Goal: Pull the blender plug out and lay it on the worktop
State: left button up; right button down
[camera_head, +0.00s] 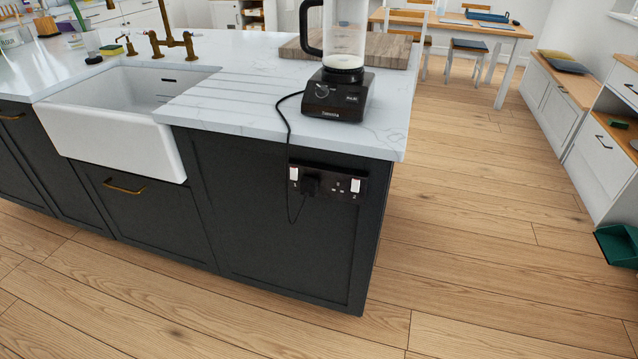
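The blender (338,92) stands on the white marble worktop (235,102) near its front right corner. It has a black base with a dial and a clear jug with a black handle. A black cord (290,135) runs from the base over the worktop edge and hangs in a loop on the dark cabinet front. The black plug (311,185) sits in the left socket of the double wall outlet (327,182) on that front. The right socket is empty. Neither of my grippers shows in the head view.
A wooden board (388,50) lies behind the blender. A white sink (115,115) with a brass tap (172,40) is at the left. The worktop between sink and blender is bare. Wooden floor (470,220) is clear to the right, with a green dustpan-like object (617,244) at the far right.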

aim_at(308, 185)
jog(key=j+z, duration=0.25)
jog(key=j, duration=0.4)
jog(key=j+z, duration=0.25)
jog(key=j, duration=0.45)
jog(key=k+j+z, duration=0.2)
jog(key=j, duration=0.45)
jog(key=i, duration=0.05)
